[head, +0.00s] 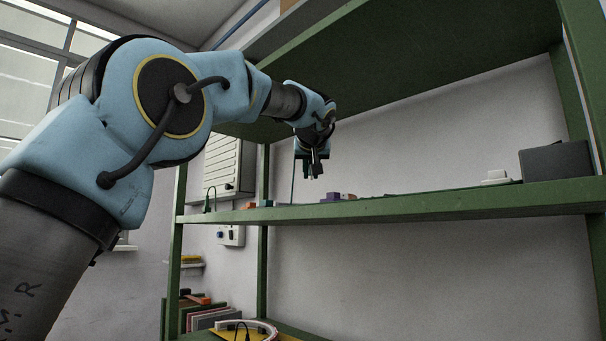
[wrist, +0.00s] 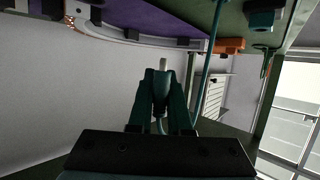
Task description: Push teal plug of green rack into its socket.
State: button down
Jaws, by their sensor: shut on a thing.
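The green rack (head: 400,206) is a shelving frame that fills the right of the head view. My gripper (head: 313,172) points down over its middle shelf, apart from the things on it. In the wrist view my gripper (wrist: 163,85) is shut on the teal plug (wrist: 160,104), mostly hidden between the dark fingers. A pale tip shows just beyond the fingertips. A teal cable (wrist: 208,60) curves beside the fingers and runs up out of the picture. I cannot tell which part is the plug's socket.
A purple block (head: 333,197) and small orange parts lie on the shelf below my gripper. A dark grey box (head: 556,160) and a small white item (head: 496,177) stand at the right. The upper shelf (head: 400,75) hangs above. A purple panel (wrist: 165,16) edges the wrist view.

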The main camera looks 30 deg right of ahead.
jog(key=shift+s+d, duration=0.85)
jog(key=shift+s, duration=0.3)
jog(key=shift+s+d, duration=0.85)
jog(key=shift+s, duration=0.25)
jog(key=shift+f, duration=0.2)
jog(key=shift+f+b, duration=0.95)
jog(key=shift+b, duration=0.15)
jog(key=shift+f+b, duration=1.15)
jog(key=shift+b, duration=0.05)
dwell(1.0)
jog(key=c, duration=0.8)
grip_release()
jog(key=shift+o, duration=0.2)
jog(key=shift+r, duration=0.1)
notch_tip(320, 180, up, 7)
jog(key=p, duration=0.7)
jog(key=shift+r, duration=0.2)
